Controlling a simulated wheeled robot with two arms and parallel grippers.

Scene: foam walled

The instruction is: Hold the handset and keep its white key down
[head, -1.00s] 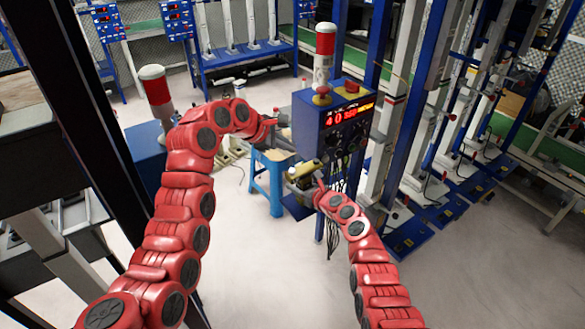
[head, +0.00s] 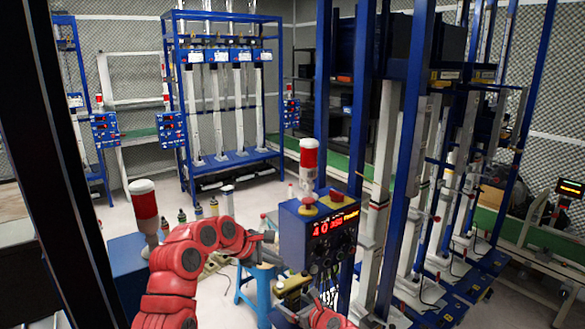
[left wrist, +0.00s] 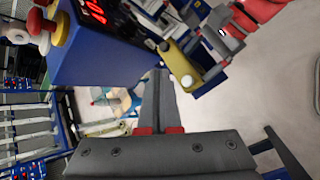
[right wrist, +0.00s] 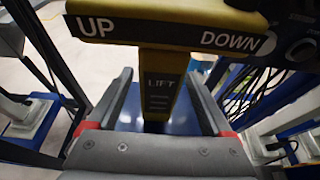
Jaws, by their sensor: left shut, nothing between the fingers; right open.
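The yellow handset (head: 292,284) is below the blue control box in the head view. In the left wrist view the handset (left wrist: 176,62) shows a round white key (left wrist: 187,81) and a dark key (left wrist: 163,46). In the right wrist view its yellow body (right wrist: 160,82), marked UP, DOWN and LIFT, stands between the fingers of my right gripper (right wrist: 160,100), which are open with gaps on both sides. My left gripper (head: 270,236) is shut and empty, left of the box; its closed fingertips (left wrist: 159,76) are apart from the handset and the white key.
The blue control box (head: 318,236) with red display, knobs and hanging cables is close to both grippers. A blue stool (head: 255,292) stands below my left gripper. Blue-framed racks (head: 400,150) rise at the right. Pale floor (left wrist: 255,105) is clear beyond the handset.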

